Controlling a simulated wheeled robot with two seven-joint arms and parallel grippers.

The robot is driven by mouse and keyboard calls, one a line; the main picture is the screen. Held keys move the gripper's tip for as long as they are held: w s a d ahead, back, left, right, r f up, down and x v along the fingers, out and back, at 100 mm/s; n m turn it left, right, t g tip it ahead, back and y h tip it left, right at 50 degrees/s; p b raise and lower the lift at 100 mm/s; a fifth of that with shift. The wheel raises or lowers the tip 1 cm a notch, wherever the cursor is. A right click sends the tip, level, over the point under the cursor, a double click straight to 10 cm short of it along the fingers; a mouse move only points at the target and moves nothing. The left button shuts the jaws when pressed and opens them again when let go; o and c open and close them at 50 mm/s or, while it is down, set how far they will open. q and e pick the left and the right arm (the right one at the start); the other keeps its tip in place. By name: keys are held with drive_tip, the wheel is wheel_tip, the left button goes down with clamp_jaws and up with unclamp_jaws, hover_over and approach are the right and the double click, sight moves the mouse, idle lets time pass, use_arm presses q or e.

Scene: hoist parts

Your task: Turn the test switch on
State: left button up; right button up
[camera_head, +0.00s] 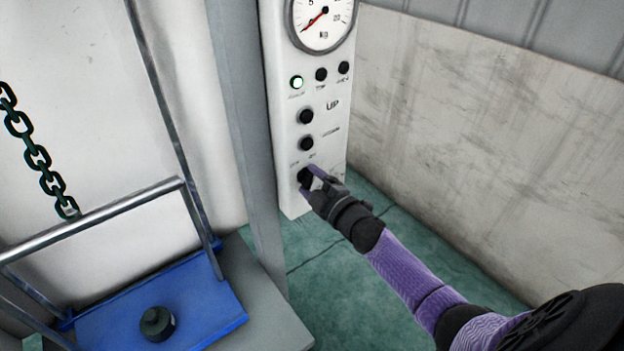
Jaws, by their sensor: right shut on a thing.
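The test switch, a black round knob (304,176), sits lowest on the white control panel (290,199), below two other black knobs. Small labels beside it are too small to read. My right gripper (310,177) reaches in from the lower right and is shut on this knob. Its fingers hide part of the knob, so its turned position cannot be told. Above, a green lamp (296,82) is lit, beside two dark lamps. My left gripper is not in view.
A round gauge (322,22) tops the panel, its red needle pointing lower left. A grey post (245,110) stands left of the panel. A blue platform (205,309) with metal rails holds a dark weight (157,323). A chain (38,158) hangs at left. A pale wall (480,150) bounds the right.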

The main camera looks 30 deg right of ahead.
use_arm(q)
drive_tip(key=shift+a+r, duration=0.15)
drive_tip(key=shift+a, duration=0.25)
use_arm(e)
drive_tip(key=shift+m, duration=0.5)
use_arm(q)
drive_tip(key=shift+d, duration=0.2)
use_arm(e)
drive_tip(key=o, duration=1)
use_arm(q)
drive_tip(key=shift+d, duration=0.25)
use_arm(e)
drive_tip(key=shift+o, duration=1.4)
use_arm(q)
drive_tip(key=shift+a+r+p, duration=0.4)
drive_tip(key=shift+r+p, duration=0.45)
drive_tip(key=shift+p, duration=0.1)
use_arm(e)
drive_tip(key=s, duration=1)
drive_tip(key=shift+d, duration=0.45)
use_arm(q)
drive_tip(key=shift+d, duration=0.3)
use_arm(e)
drive_tip(key=shift+f, duration=0.1)
